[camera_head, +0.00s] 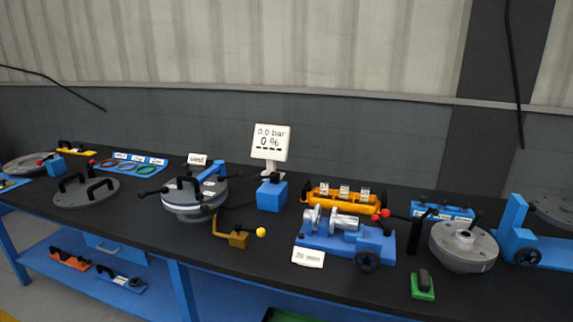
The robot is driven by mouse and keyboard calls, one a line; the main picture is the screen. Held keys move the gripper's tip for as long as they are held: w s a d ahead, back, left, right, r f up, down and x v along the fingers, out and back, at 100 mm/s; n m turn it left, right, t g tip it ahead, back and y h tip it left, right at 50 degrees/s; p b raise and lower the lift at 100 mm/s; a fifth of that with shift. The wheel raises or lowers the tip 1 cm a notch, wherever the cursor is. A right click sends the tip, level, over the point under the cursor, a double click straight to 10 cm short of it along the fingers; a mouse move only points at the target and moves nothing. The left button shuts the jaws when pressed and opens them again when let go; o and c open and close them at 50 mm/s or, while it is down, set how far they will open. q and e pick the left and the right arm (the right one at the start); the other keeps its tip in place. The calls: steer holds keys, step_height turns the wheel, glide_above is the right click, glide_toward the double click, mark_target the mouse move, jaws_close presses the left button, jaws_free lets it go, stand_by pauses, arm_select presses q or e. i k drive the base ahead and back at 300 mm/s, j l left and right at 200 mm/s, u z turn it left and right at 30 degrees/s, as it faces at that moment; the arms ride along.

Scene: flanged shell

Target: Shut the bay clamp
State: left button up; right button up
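No part is clearly marked as the bay clamp, and I cannot tell which one it is. A brass block with a bent bar and a yellow-ball lever (238,239) sits in front of the round flanged shell (193,207). The shell has a lid, black handles and a blue arm (206,174) over its top. Neither of my grippers shows in the head view.
A gauge sign (270,142) reads 0.0 bar and 0 % near a blue box (271,195). A grey flange part (463,247) and a green block (422,286) stand at right. A grey lid (86,193) lies at left. The dark bench's front edge (270,276) is mostly clear.

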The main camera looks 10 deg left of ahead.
mark_target(92, 162)
steer(key=j, duration=0.65)
steer(key=i+j+u, duration=0.1)
steer(key=j, duration=0.5)
steer(key=i+j, duration=0.1)
steer(key=j, duration=0.55)
steer(key=j+u, duration=0.1)
steer(key=j, duration=0.55)
steer(key=i+l, duration=0.05)
